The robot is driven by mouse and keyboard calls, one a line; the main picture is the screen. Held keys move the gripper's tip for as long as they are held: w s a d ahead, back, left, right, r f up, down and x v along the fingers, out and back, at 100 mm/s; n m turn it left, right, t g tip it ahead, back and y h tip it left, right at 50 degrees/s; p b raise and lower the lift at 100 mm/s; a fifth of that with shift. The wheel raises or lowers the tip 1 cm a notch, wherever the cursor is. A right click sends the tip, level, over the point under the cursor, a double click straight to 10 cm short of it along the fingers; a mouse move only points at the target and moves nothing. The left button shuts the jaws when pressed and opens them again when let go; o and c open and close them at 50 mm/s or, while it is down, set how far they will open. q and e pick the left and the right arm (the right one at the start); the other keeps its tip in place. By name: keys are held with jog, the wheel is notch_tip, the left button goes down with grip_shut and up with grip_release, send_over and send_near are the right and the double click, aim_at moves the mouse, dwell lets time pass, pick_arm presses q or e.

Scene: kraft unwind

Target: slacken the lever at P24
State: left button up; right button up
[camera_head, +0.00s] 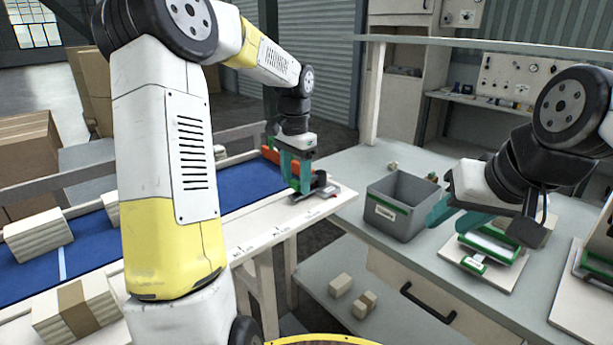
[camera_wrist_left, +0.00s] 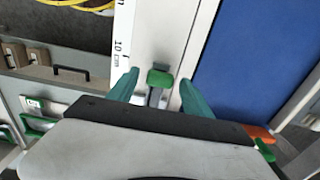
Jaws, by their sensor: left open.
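A lever with a green knob (camera_wrist_left: 160,78) stands on the pale rail along the blue belt in the left wrist view. It lies between the two teal fingertips of my left gripper (camera_wrist_left: 159,84), with a gap on each side. In the head view my left gripper (camera_head: 296,178) is low over the rail's far end, fingers pointing down beside a dark clamp block (camera_head: 322,191). The knob is hard to make out there, and no P24 label is readable. My right gripper (camera_head: 455,214) is apart from this, over the right bench, its teal fingers spread and empty.
The blue belt (camera_head: 245,187) carries wrapped stacks (camera_head: 38,236) at the left. An orange piece (camera_wrist_left: 259,133) lies beside the left gripper. A grey bin (camera_head: 402,208) and a green-handled fixture (camera_head: 485,250) stand on the right bench. Small blocks (camera_head: 341,285) lie on the lower shelf.

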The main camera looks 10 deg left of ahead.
pick_arm(q)
jog(key=shift+c, duration=0.2)
grip_shut()
dwell(1.2)
